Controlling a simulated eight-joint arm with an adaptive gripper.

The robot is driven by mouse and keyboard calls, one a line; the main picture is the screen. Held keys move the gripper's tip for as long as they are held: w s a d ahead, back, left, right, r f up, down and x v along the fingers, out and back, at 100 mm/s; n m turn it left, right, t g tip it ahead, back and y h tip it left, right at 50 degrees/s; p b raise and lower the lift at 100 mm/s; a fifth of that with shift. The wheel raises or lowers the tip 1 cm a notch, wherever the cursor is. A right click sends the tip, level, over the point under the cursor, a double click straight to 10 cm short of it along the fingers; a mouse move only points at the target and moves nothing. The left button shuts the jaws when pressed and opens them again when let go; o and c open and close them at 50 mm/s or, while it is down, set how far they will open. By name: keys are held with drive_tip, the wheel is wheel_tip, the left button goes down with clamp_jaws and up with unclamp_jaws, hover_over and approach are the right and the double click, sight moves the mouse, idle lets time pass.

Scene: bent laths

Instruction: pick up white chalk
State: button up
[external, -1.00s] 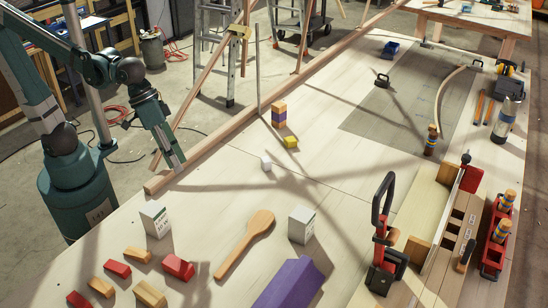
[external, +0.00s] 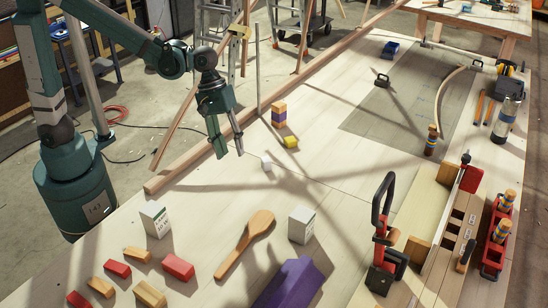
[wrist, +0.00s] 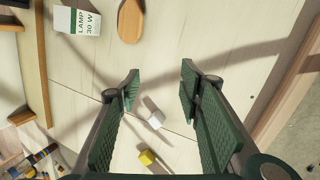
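The white chalk (external: 266,163) is a small white block standing on the pale wooden table, left of the middle in the external view. It also shows in the wrist view (wrist: 155,120), low between my fingers. My gripper (external: 229,153) hangs above the table's left edge, to the left of the chalk, with its fingers pointing down. In the wrist view my gripper (wrist: 160,84) is open, with a wide empty gap between the two green fingers. The fingers do not touch the chalk.
A yellow cube (external: 291,142) and a purple-and-orange block stack (external: 279,115) stand behind the chalk. A long wooden beam (external: 200,162) runs along the table's left edge.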

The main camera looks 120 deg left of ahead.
drive_tip(key=w+a+f+n+p, duration=0.1)
drive_tip(key=a+f+n+p, duration=0.2)
drive_tip(key=a, duration=0.6)
drive_tip(key=n+h, duration=0.1)
drive_tip(key=n, duration=0.5)
hover_over(266, 159)
drive_tip(key=s+a, duration=0.2)
drive_tip(key=f, duration=0.3)
drive_tip(key=f+p, duration=0.1)
drive_tip(key=f, duration=0.1)
drive_tip(key=shift+d+f, duration=0.25)
drive_tip(key=shift+x, duration=1.25)
drive_tip(key=shift+f, duration=0.15)
drive_tip(key=shift+x, duration=2.55)
drive_tip(key=shift+s+d, duration=0.1)
drive_tip(key=shift+s, duration=0.1)
drive_tip(key=c, duration=1)
